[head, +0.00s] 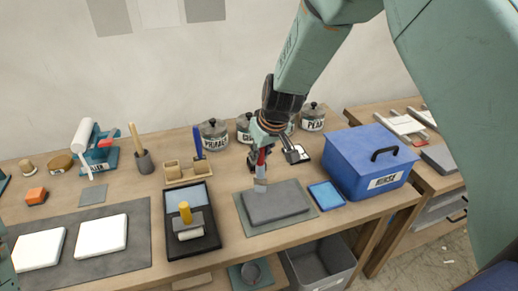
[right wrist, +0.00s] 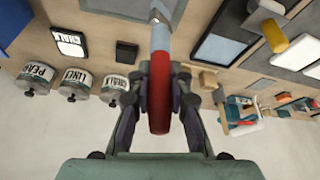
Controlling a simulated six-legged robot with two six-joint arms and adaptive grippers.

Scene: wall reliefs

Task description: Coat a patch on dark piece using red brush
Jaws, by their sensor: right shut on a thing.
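My right gripper (head: 265,136) is shut on the red brush (head: 261,165), which points down with its pale head at the bottom. In the right wrist view my gripper (right wrist: 160,75) has its fingers on both sides of the red handle (right wrist: 158,100), with the metal ferrule beyond. The dark piece (head: 280,204), a flat grey slab, lies on a green-grey mat (head: 243,222). The brush head is at the slab's back left edge; I cannot tell whether it touches. No coated patch is distinguishable on the slab. My left gripper is not in view.
Behind stand several lidded, labelled jars (head: 214,134). A blue lidded box (head: 368,160) and a blue flat pad (head: 326,194) are to the right. A black tray (head: 207,240) with a yellow-handled roller (head: 187,220) is to the left, near two white slabs (head: 101,235).

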